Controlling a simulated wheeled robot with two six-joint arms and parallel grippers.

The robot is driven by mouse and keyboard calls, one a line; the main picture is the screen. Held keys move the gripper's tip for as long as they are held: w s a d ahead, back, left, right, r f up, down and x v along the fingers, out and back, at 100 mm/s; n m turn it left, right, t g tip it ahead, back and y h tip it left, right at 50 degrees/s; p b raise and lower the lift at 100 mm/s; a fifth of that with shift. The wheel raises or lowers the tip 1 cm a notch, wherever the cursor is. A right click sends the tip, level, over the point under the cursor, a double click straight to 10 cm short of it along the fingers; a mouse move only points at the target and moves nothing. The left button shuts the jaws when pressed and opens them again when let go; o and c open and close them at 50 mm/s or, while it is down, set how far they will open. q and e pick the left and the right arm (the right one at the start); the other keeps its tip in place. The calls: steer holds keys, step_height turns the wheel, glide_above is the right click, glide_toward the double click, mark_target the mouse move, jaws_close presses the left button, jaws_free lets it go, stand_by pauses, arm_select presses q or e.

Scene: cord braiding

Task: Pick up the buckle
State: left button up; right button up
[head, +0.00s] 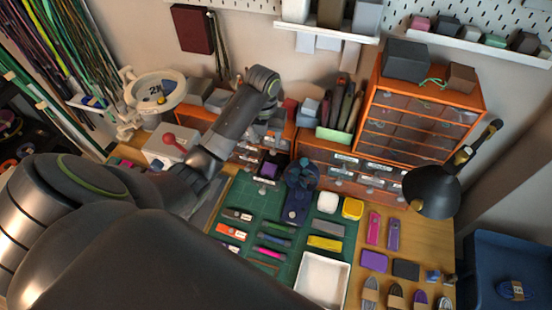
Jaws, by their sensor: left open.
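I cannot pick out the buckle with certainty; the pieces are small in this view. A small purple piece (268,170) sits in a dark holder at the back of the green cutting mat (262,205). My left arm reaches in from the left and bends down behind its elbow. My left gripper (269,148) is small and partly hidden, over the back of the mat near the purple piece; it is open and I see nothing held. A dark blue stand (297,195) is to its right. My right gripper is not in view.
Orange drawer units (420,120) stand behind. A black lamp (432,190) overhangs the right side. A blue bin (510,265) is at far right.

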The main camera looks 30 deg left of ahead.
arm_select(q)
steer(key=w+r+m, duration=0.1)
steer(key=b, duration=1.2)
glide_above(268, 172)
steer(key=f, duration=1.1)
steer(key=shift+w+a+f, duration=0.2)
steer(key=shift+w+f, duration=0.05)
steer(key=shift+s+d+f+b, duration=0.1)
steer(key=shift+s+f+b, duration=0.05)
steer(key=shift+f+b, duration=0.8)
step_height(268, 172, down, 4)
steer(key=shift+r, duration=0.1)
steer(key=c, duration=0.7)
